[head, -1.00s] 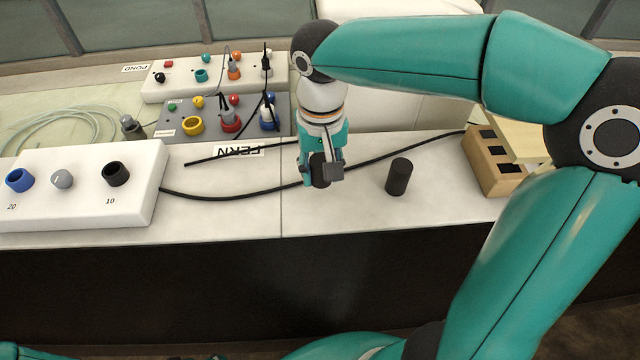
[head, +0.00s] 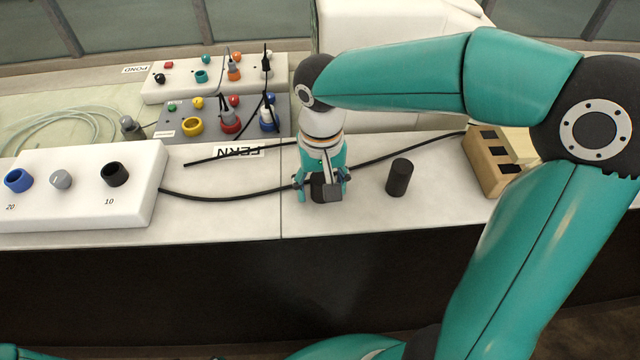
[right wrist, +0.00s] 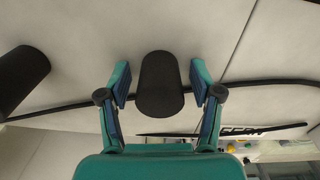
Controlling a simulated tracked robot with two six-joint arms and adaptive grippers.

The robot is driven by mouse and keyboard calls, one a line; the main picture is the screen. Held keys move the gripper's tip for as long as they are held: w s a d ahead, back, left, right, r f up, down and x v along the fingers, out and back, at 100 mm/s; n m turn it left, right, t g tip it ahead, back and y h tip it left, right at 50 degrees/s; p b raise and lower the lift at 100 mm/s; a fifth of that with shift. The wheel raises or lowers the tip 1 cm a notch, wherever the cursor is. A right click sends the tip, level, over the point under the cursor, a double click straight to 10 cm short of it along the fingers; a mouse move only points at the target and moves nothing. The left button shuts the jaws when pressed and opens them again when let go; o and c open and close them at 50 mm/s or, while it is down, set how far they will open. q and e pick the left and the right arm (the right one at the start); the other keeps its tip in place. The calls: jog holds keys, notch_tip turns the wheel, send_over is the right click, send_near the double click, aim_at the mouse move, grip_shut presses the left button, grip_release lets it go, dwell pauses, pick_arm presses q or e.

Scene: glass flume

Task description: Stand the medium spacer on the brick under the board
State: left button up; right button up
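Two black cylinders that look like spacers stand on the pale bench top. One spacer (head: 398,177) stands alone; it also shows at the left edge of the right wrist view (right wrist: 20,78). The other spacer (right wrist: 160,86) is between the fingers of my right gripper (right wrist: 160,72), with a gap on each side. In the head view my right gripper (head: 321,192) is low over the bench and partly hides this spacer. I cannot tell which spacer is the medium one. I cannot make out the brick or the board for certain. My left gripper is not in view.
A wooden block with dark square openings (head: 488,165) stands at the right. A white panel with knobs (head: 85,190) is at the left, with coloured sockets (head: 215,115) behind. A black cable (head: 225,197) runs behind the spacers. The bench's front edge is close.

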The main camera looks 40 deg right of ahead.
aim_at(321, 178)
jog(key=shift+r, duration=0.15)
notch_tip(321, 178, up, 12)
jog(key=shift+p, duration=0.6)
dwell(0.3)
